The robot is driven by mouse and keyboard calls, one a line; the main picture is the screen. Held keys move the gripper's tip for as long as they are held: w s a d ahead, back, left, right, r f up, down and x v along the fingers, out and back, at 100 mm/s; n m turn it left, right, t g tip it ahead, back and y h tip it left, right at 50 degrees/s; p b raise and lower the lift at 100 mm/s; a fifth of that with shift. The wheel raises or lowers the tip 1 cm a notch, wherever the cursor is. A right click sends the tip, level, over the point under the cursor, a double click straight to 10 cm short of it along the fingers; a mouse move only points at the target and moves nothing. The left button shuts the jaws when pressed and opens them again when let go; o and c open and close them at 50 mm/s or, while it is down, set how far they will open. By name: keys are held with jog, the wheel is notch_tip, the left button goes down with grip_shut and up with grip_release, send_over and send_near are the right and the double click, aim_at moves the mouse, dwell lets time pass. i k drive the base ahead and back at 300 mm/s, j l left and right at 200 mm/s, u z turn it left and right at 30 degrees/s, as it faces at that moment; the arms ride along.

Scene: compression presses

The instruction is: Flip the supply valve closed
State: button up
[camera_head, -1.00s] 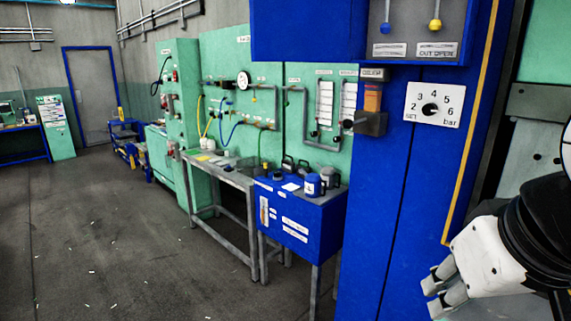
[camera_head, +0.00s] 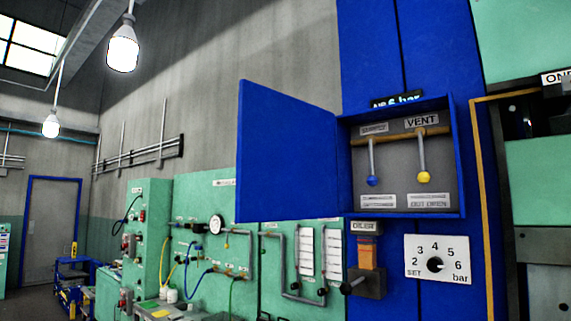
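The supply valve is the left lever in an open blue valve box (camera_head: 461,160). Its grey handle hangs down and ends in a blue knob (camera_head: 372,181). The label above it is small and blurred, so I cannot read it surely. To its right a second lever hangs down with a yellow knob (camera_head: 424,177), under a label reading VENT (camera_head: 422,121). Both levers join a brass-coloured pipe (camera_head: 398,137) across the box. My gripper is not in the current view.
The box door (camera_head: 288,152) stands swung open to the left. Below the box are an oiler unit (camera_head: 366,254) and a pressure dial (camera_head: 436,259) marked in bar. Green panels with gauges and hoses line the wall at left. A press stands at right.

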aim_at(372, 181)
jog(key=i+j+z, duration=0.3)
jog(key=i+j, duration=0.2)
jog(key=j, duration=0.15)
jog(key=i+j+z, duration=0.15)
jog(key=j, duration=0.25)
jog(key=i+j+z, duration=0.15)
jog(key=j, duration=0.25)
jog(key=i+j+z, duration=0.15)
jog(key=j, duration=0.25)
jog(key=i, duration=0.1)
